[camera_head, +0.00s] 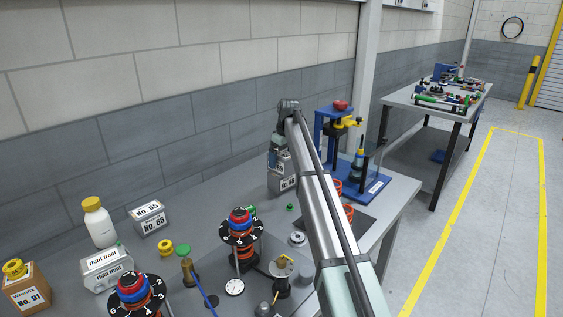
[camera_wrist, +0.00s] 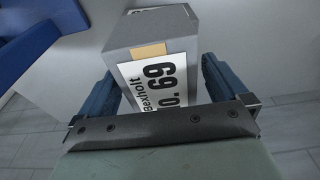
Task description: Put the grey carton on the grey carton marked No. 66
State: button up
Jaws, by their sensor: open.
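A grey carton (camera_wrist: 150,35) with a white label stands between the fingers of my gripper in the wrist view. My gripper (camera_wrist: 162,88) is open, with one blue finger on each side of the carton. In the head view the carton (camera_head: 281,183) stands near the back of the bench, below my gripper (camera_head: 279,160), partly hidden by my arm. Another grey carton marked No. 65 (camera_head: 150,218) stands at the left.
A blue press (camera_head: 335,130) stands close right of my gripper. At the left are a white bottle (camera_head: 97,222), a "right front" container (camera_head: 106,268) and a brown No. 91 carton (camera_head: 27,291). Dial stands (camera_head: 242,230) crowd the front. Bench between No. 65 and my gripper is fairly clear.

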jog(key=r, duration=0.7)
jog(key=s+d+r, duration=0.1)
jog(key=r, duration=0.2)
jog(key=shift+r, duration=0.15)
